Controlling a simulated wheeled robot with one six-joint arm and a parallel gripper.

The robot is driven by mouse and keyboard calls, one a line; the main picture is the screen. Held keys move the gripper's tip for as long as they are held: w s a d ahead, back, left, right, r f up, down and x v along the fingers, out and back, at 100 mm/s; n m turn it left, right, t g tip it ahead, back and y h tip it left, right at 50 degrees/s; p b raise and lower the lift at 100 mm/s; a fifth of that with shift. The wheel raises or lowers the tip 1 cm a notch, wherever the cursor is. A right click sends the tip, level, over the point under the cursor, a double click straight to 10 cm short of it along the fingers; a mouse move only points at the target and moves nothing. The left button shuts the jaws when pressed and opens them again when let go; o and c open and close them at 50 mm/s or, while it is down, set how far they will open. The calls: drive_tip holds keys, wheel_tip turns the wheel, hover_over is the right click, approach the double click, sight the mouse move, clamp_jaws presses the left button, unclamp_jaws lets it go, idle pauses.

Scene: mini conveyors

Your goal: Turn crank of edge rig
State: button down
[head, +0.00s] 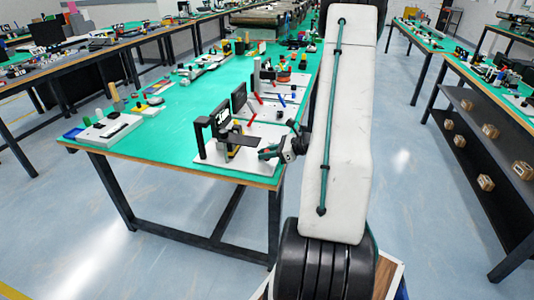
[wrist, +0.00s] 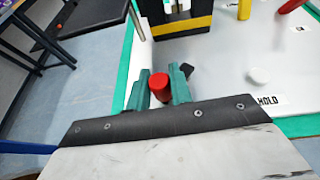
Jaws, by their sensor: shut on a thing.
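The edge rig stands at the near edge of the green table, with a white base plate (head: 208,160), a black upright frame (head: 218,128) and a yellow part. In the wrist view its black-and-yellow block (wrist: 182,24) is at the top and its white base (wrist: 222,60) lies beyond the fingers. The crank's red handle (wrist: 158,87) sits between the green fingers of my gripper (wrist: 160,80), which is shut on it. In the head view my gripper (head: 270,153) is at the rig's right side. The crank's arm is mostly hidden by the fingers.
More rigs (head: 270,108) with red levers stand behind. A white board with pegs (head: 105,128) lies at left. The green tabletop (head: 170,135) between is clear.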

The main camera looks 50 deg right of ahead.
sight(257, 164)
drive_tip(key=m+h, duration=0.1)
drive_tip(key=h, duration=0.1)
drive_tip(key=a+m+h, duration=0.1)
drive_tip(key=m+h, duration=0.1)
drive_tip(key=w+a+m+t+h, duration=0.1)
drive_tip(key=m, duration=0.1)
drive_tip(key=shift+h, duration=0.4)
drive_tip(key=m+h, duration=0.2)
drive_tip(key=w+m+h, duration=0.1)
drive_tip(key=shift+a, duration=0.3)
drive_tip(key=shift+w+m+g+h, duration=0.25)
drive_tip(key=shift+m+g+h, duration=0.15)
drive_tip(key=shift+m+h, duration=0.55)
drive_tip(key=shift+h, duration=0.35)
drive_tip(key=c, duration=1.3)
unclamp_jaws()
